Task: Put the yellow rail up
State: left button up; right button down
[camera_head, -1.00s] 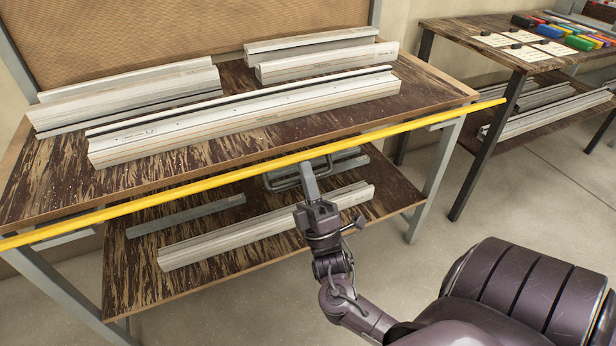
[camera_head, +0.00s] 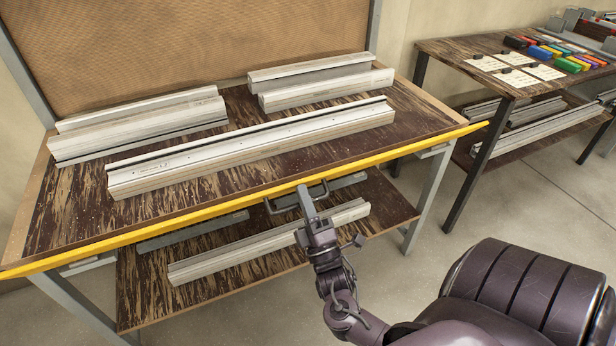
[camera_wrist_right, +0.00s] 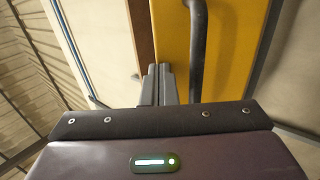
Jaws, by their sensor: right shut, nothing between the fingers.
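The yellow rail (camera_head: 180,219) runs along the whole front edge of the bench top in the head view. It looks close against that edge; whether it is fastened cannot be seen. Its yellow face (camera_wrist_right: 230,50) fills the upper middle of the right wrist view, with a dark bar handle (camera_wrist_right: 197,45) on it. The handle (camera_head: 280,208) also shows below the rail in the head view. My right gripper (camera_head: 304,188) is shut and empty, at the rail's front by the handle. Its fingertips (camera_wrist_right: 158,80) are beside the handle bar. My left gripper is not in view.
The bench top (camera_head: 260,185) carries several pale profiles, including a long one (camera_head: 250,145) near the front. A lower shelf (camera_head: 380,200) holds more profiles. A second table (camera_head: 440,55) stands at the right with cards and coloured blocks. The floor between is clear.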

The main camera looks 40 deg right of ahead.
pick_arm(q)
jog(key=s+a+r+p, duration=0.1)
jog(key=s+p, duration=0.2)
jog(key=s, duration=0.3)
pick_arm(e)
jog(key=shift+w+d+r+g, duration=0.1)
jog(key=shift+w+r+g, duration=0.2)
jog(key=shift+r+g, duration=0.35)
jog(key=w+r+g+p, duration=0.1)
jog(key=p, duration=0.3)
jog(key=w+g+y+p, duration=0.1)
jog(key=g+p, duration=0.1)
jog(key=p, duration=0.2)
jog(key=w+d+r+g+p, duration=0.1)
jog(key=p, duration=0.3)
jog(key=shift+w+r+y, duration=0.3)
pick_arm(q)
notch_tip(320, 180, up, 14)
jog(key=p, duration=0.2)
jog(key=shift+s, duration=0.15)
pick_arm(e)
jog(key=shift+w+d+f+g, duration=0.15)
jog(key=shift+w+d+g, duration=0.1)
jog(key=shift+w, duration=0.4)
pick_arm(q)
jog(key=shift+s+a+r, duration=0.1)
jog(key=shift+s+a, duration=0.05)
